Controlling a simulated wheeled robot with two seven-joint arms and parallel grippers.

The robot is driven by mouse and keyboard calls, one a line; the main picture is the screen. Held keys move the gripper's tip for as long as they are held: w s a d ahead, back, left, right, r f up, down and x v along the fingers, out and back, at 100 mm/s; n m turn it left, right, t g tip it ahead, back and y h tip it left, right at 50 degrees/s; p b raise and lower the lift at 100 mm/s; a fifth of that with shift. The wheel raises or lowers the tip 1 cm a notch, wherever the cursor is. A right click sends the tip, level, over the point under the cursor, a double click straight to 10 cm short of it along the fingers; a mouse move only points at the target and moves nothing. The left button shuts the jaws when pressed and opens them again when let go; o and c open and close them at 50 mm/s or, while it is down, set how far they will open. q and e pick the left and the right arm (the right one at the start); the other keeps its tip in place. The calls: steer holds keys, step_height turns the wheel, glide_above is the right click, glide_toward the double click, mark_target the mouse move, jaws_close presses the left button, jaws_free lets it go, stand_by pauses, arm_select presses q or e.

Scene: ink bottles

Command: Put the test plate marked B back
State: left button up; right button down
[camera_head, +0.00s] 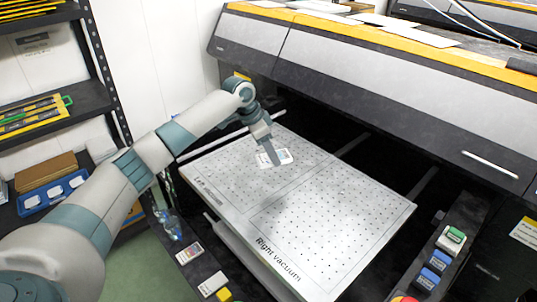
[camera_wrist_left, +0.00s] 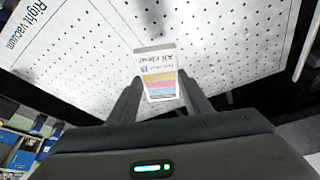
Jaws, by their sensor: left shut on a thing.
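The test plate (camera_head: 285,155) is a small white card with coloured stripes, over the left part of the perforated vacuum table (camera_head: 340,225). In the left wrist view the plate (camera_wrist_left: 160,75) sits between the fingers of my left gripper (camera_wrist_left: 158,95), which is shut on it. It shows upside-down print "All clear", yellow, pink and blue bands, and a small blue mark whose letter I cannot read surely. In the head view my left gripper (camera_head: 276,160) points down over the table. I cannot tell whether the plate touches the table. My right gripper is not in view.
A shelf at the left holds a blue tray (camera_head: 50,193) with several white pieces and a brown box (camera_head: 45,170). The large printer body (camera_head: 390,85) stands behind the table. Buttons and blue-labelled blocks (camera_head: 433,270) line the right front. Small items lie at the front left.

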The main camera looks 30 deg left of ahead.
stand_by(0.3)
arm_select(q)
steer(key=shift+s+d+r, duration=0.15)
steer(key=shift+s+d, duration=0.1)
steer(key=shift+d, duration=0.15)
steer(key=s+d+r+n+y, duration=0.1)
steer(key=s+d+n, duration=0.3)
steer(key=s, duration=0.5)
steer(key=s+d+r+n+t+y+b, duration=0.1)
steer(key=s+d+n, duration=0.4)
steer(key=s, duration=0.5)
step_height(320, 180, up, 2)
steer(key=d+y, duration=0.1)
steer(key=d, duration=0.1)
steer(key=shift+d, duration=0.35)
steer(key=shift+w, duration=0.1)
